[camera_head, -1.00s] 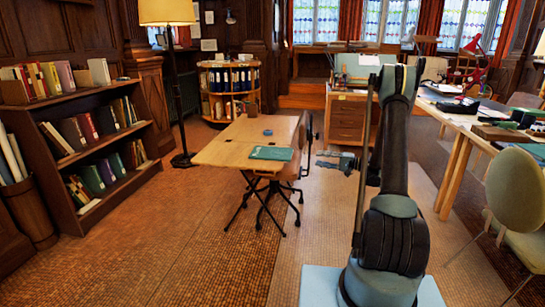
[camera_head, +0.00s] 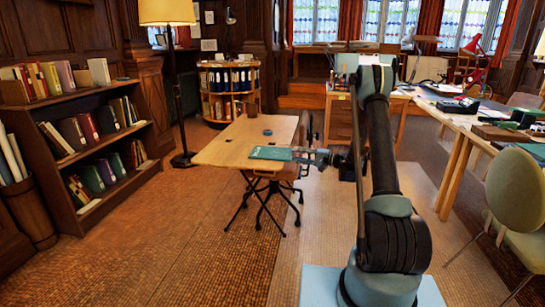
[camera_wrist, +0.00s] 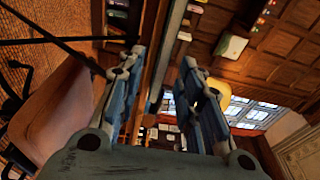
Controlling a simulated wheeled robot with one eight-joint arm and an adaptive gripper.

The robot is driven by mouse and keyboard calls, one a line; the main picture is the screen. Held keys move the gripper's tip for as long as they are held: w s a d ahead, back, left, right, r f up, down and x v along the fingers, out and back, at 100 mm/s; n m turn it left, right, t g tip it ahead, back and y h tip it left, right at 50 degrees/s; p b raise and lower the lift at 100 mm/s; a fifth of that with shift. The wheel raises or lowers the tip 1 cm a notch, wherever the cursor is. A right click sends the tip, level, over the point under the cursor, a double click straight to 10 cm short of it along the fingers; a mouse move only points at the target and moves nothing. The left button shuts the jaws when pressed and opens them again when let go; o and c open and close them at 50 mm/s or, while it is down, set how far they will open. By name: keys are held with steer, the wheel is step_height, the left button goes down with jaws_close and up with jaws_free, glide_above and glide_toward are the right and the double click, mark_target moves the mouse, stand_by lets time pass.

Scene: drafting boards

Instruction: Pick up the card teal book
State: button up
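The teal book (camera_head: 270,152) lies flat near the front right corner of the wooden table (camera_head: 232,148) in the head view. My gripper (camera_head: 297,155) is at the book's right edge, level with the tabletop and pointing left. In the wrist view my gripper (camera_wrist: 160,68) is open, its two fingers apart. A thin grey-teal strip, seemingly the book edge-on (camera_wrist: 166,50), runs between the fingers with a gap on its right side. I cannot tell whether either finger touches it.
A chair (camera_head: 285,172) stands close under the table's right side. A small dark round object (camera_head: 267,132) lies farther back on the tabletop. A bookshelf (camera_head: 100,150) is at the left, and a long desk (camera_head: 450,125) at the right. Floor in front is clear.

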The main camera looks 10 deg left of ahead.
steer(key=a, duration=0.2)
steer(key=shift+w+a, duration=0.3)
jaws_close()
steer(key=shift+r, duration=0.15)
